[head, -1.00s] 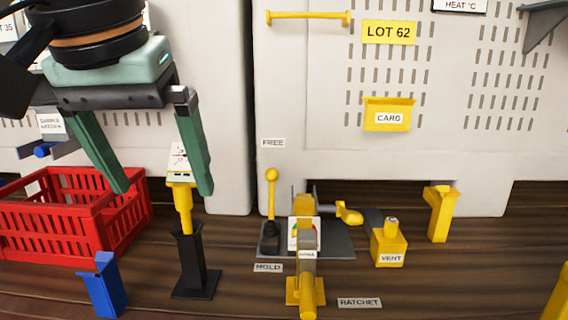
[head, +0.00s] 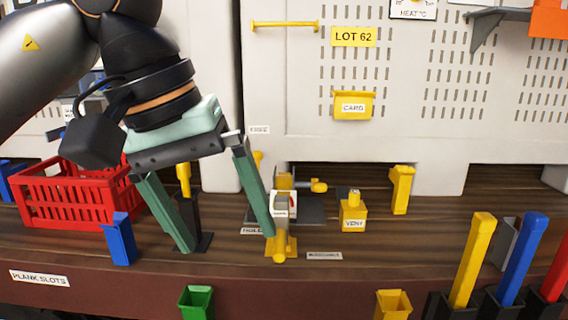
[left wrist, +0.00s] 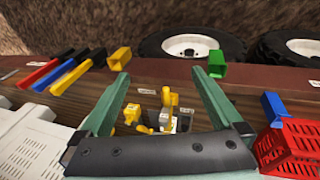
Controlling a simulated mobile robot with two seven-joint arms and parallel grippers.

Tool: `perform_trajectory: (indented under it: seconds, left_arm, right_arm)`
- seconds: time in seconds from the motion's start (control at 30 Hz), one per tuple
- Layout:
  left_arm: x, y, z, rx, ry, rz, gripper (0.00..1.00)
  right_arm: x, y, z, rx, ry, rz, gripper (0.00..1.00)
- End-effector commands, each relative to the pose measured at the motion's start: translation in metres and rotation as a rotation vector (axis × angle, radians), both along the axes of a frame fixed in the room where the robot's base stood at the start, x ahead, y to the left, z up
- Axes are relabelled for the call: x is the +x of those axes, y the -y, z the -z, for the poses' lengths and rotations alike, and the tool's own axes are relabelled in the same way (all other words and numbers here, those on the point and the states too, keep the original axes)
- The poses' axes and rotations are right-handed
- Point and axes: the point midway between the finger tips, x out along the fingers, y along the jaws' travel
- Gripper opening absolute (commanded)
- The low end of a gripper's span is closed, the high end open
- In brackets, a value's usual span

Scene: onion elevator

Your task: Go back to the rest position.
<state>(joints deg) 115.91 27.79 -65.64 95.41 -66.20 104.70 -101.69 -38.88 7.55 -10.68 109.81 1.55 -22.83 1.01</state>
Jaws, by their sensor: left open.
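My left gripper (head: 230,243) is open and empty, with its two green fingers spread wide and pointing down over the dark wooden deck. In the head view its right finger passes in front of part of the yellow ratchet device (head: 280,245). Its left finger is in front of the deck near the blue bracket (head: 122,240). The left wrist view also shows the open fingers (left wrist: 160,85), with the ratchet device (left wrist: 165,118) beyond and between them. My right gripper is in neither view.
A red crate (head: 65,208) stands at the left. A yellow VENT block (head: 353,213) and a yellow post (head: 401,188) stand right of the ratchet. Yellow, blue and red upright planks (head: 472,262) are at the right. Green (head: 196,302) and yellow (head: 393,303) sockets are at the front edge. A pale machine wall (head: 300,110) rises behind.

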Motion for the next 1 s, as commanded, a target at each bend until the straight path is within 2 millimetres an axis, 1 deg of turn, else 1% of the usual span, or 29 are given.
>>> perform_trajectory:
  seconds: [0.03,0.1,0.17,0.2,0.27,0.3,0.37,0.4,0.47,0.5,0.57,0.67,0.7,0.77,0.83,0.93,1.0]
  left_arm:
    - [-0.003,0.014,0.011,-0.060,-0.072,0.003,1.00]
    - [-0.010,0.033,0.023,-0.152,-0.178,-0.005,1.00]
    - [-0.017,0.050,0.032,-0.237,-0.285,-0.018,1.00]
    - [-0.022,0.062,0.037,-0.297,-0.367,-0.032,1.00]
    - [-0.030,0.078,0.041,-0.388,-0.498,-0.062,1.00]
    - [-0.036,0.088,0.042,-0.449,-0.591,-0.083,1.00]
    - [-0.042,0.101,0.042,-0.532,-0.733,-0.122,1.00]
    - [-0.045,0.109,0.040,-0.586,-0.832,-0.151,1.00]
    - [-0.048,0.118,0.036,-0.662,-0.984,-0.201,1.00]
    - [-0.049,0.123,0.033,-0.709,-1.089,-0.237,1.00]
    - [-0.046,0.128,0.028,-0.777,-1.248,-0.296,1.00]
    - [-0.036,0.132,0.019,-0.877,-1.524,-0.400,1.00]
    - [-0.030,0.131,0.017,-0.910,-1.638,-0.446,1.00]
    - [-0.017,0.129,0.015,-0.959,-1.812,-0.517,1.00]
    - [0.000,0.123,0.016,-1.006,-2.019,-0.601,1.00]
    - [0.029,0.110,0.028,-1.059,-2.320,-0.727,1.00]
    - [0.051,0.098,0.043,-1.088,-2.534,-0.817,1.00]
  right_arm:
    - [0.002,0.000,-0.003,0.001,0.005,0.000,0.69]
    - [0.004,0.000,-0.006,0.001,0.010,0.001,0.69]
    - [0.004,0.000,-0.008,0.001,0.010,0.001,0.69]
    - [0.004,0.000,-0.009,0.001,0.010,0.001,0.69]
    - [0.003,0.000,-0.011,0.000,0.008,0.000,0.69]
    - [0.003,0.000,-0.011,0.001,0.007,0.000,0.69]
    - [0.003,0.000,-0.013,0.001,0.007,0.000,0.69]
    - [0.003,0.000,-0.014,0.001,0.006,0.001,0.69]
    - [0.002,0.000,-0.015,0.001,0.006,0.001,0.69]
    - [0.002,0.000,-0.016,0.001,0.006,0.001,0.69]
    - [0.002,0.000,-0.018,0.000,0.005,0.001,0.69]
    - [0.001,0.000,-0.020,0.000,0.003,0.001,0.69]
    - [0.001,0.000,-0.021,0.000,0.002,0.001,0.69]
    - [0.000,0.000,-0.022,0.000,0.002,0.002,0.69]
    - [0.001,0.000,-0.024,0.000,0.002,0.002,0.69]
    - [0.000,0.000,-0.027,0.000,0.002,0.002,0.69]
    - [0.000,0.000,-0.029,0.000,0.002,0.002,0.69]
